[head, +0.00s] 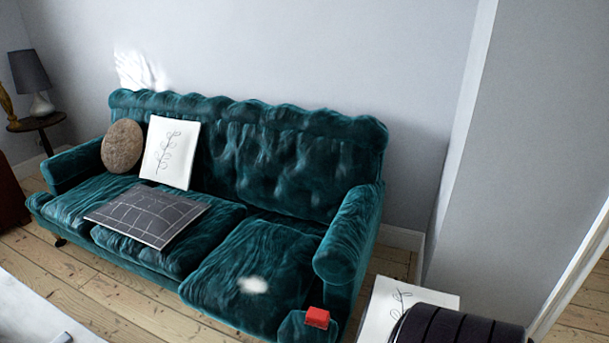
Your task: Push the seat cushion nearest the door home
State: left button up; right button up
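A teal velvet sofa (290,172) stands against the back wall. Its right-hand seat cushion (245,262) is the one nearest the door opening at the right edge. This cushion sticks out further forward than the others, and a dark gap shows between its rear edge and the backrest. A small white fluffy patch (252,285) lies on it. The middle seat cushion (205,238) and the left one (75,204) sit further back. Neither of my grippers is in view.
A red block (317,317) rests at the sofa's front right. A white cushion (400,297) and a dark ribbed object (455,328) are at lower right. A grey grid cushion (148,215), white pillow (170,152) and round brown cushion (122,147) sit on the sofa.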

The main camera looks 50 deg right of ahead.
aim_at(258, 282)
jog(key=z, duration=1.45)
